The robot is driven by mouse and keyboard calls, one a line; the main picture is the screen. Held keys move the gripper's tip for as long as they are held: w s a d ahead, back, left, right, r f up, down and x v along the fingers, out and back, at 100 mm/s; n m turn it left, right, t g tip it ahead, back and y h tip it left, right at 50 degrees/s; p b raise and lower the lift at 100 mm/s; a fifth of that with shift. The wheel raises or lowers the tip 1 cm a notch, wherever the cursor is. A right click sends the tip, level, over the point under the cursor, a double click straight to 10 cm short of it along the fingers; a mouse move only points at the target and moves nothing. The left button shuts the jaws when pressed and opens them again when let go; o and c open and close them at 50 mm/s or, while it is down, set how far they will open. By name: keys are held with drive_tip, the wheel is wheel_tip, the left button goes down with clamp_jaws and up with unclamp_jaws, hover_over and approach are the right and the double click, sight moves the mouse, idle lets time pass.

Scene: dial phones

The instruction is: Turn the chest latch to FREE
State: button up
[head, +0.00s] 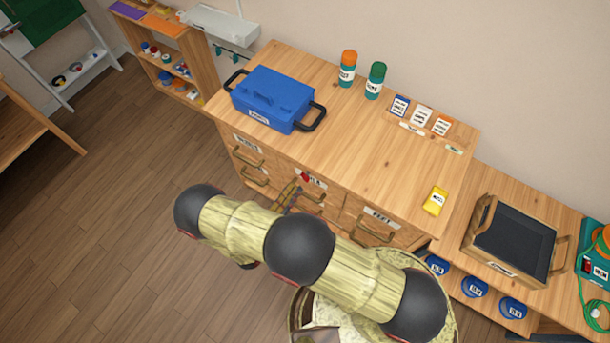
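The wooden chest (392,160) stands at the centre, with labelled drawers and metal handles on its front. A small red part (305,177) shows beside a white label at the top middle of that front; it may be the latch. Its setting and the label's words are too small to read. My gripper (289,194) seems to be the narrow tan and dark shape at the chest front, just below and left of the red part. My arm hides most of the area below. I cannot tell whether it touches the latch or how its fingers stand.
A blue toolbox (272,98) with black handles, two capped bottles (347,68) (375,81), small cards (422,116) and a yellow block (435,201) are on the chest top. A dark-lined tray (514,238) sits on the lower bench at right. The floor at left (110,220) is clear.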

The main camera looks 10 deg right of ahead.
sight(305, 176)
drive_tip(key=x, duration=0.7)
drive_tip(key=shift+w+d+r, duration=0.1)
drive_tip(key=shift+w+d, duration=0.05)
drive_tip(key=shift+d, duration=0.25)
drive_tip(key=shift+c, duration=1.2)
drive_tip(key=c, duration=0.4)
clamp_jaws()
